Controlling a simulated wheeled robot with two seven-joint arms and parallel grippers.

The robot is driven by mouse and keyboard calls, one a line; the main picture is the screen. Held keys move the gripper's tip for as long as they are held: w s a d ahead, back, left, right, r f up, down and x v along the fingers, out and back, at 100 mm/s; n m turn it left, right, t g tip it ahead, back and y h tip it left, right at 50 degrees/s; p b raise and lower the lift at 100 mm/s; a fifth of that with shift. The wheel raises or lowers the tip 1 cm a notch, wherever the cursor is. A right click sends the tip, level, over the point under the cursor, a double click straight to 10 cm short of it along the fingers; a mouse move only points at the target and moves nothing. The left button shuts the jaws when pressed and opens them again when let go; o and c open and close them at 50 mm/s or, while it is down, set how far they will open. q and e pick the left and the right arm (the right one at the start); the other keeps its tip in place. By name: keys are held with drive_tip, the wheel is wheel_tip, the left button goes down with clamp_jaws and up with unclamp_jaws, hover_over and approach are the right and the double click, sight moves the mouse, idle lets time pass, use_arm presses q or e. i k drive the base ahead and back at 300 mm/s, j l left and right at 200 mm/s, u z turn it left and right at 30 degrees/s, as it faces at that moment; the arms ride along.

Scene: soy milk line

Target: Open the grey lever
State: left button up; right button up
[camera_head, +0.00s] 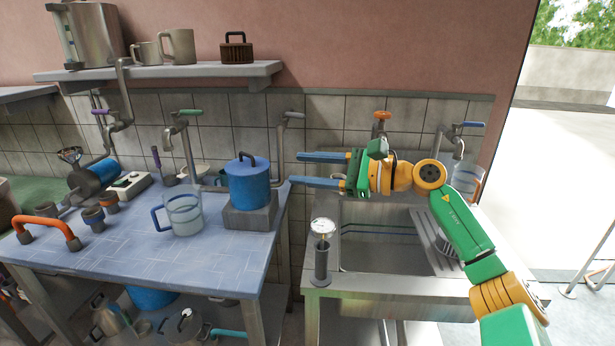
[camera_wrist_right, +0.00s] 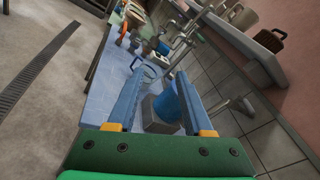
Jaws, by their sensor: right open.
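The grey lever (camera_head: 292,115) sits on top of a grey wall tap, above and behind a blue lidded pot (camera_head: 248,182). My right gripper (camera_head: 295,169) is open and empty. Its two blue fingers point left, over the back left of the sink, lower than the lever and apart from it. In the right wrist view the open fingers (camera_wrist_right: 161,72) frame the blue pot (camera_wrist_right: 167,103) beyond them. A grey pipe shows right of the fingers there, but I cannot tell if it carries the grey lever. My left gripper is not in view.
Other wall taps have a purple (camera_head: 101,112), a green (camera_head: 190,112), an orange (camera_head: 382,115) and a blue lever (camera_head: 473,124). A glass jug (camera_head: 184,215) stands on the blue-topped table. A gauge (camera_head: 323,226) stands at the sink's (camera_head: 385,235) left front. A shelf (camera_head: 160,73) hangs above.

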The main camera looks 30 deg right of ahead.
sight(288, 114)
drive_tip(key=i+z, duration=0.1)
drive_tip(key=i, duration=0.35)
drive_tip(key=i+j, duration=0.15)
drive_tip(key=i, duration=0.25)
drive_tip(key=l+z, duration=0.05)
